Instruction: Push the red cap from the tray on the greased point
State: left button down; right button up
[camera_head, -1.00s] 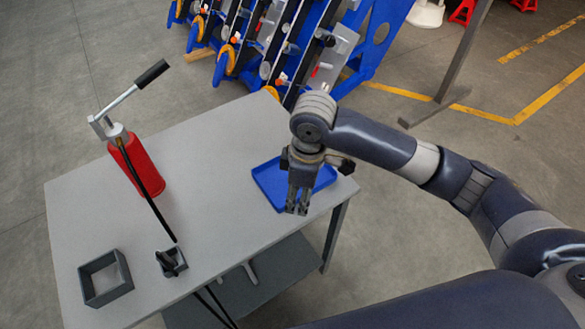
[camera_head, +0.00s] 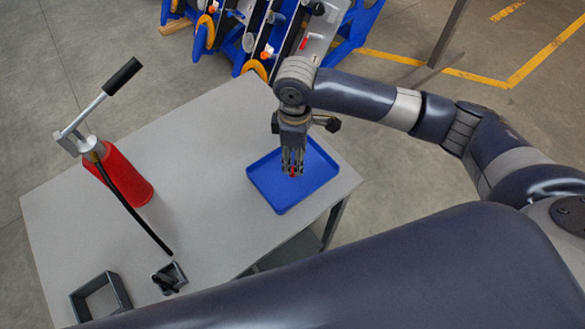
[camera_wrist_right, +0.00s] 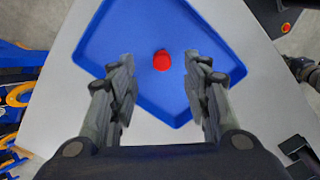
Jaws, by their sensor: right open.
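The red cap (camera_wrist_right: 162,61) lies in the blue tray (camera_wrist_right: 150,95) on the grey table. In the head view the cap (camera_head: 293,171) shows as a small red spot between the fingers of my right gripper (camera_head: 292,172), which points down over the tray (camera_head: 265,187). In the wrist view the right gripper (camera_wrist_right: 160,85) is open, with a finger on each side of the cap and a gap to both. How high the fingers are above the tray is hard to tell. My left gripper is out of view. I cannot make out a greased point.
A red grease pump (camera_head: 125,175) with a black handle and hose stands on the left of the table (camera_head: 205,140). A dark square frame (camera_head: 100,298) and a small dark holder (camera_head: 170,278) are at the front left. The blue chassis (camera_head: 240,40) stands behind.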

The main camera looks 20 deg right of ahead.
aim_at(293, 169)
jog(key=shift+f, duration=0.35)
jog(key=f, duration=0.3)
jog(key=f+p, duration=0.1)
jog(key=shift+a+f, duration=0.25)
jog(key=shift+f, duration=0.15)
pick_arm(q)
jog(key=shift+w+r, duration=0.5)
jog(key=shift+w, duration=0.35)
pick_arm(e)
jog(key=c, duration=0.8)
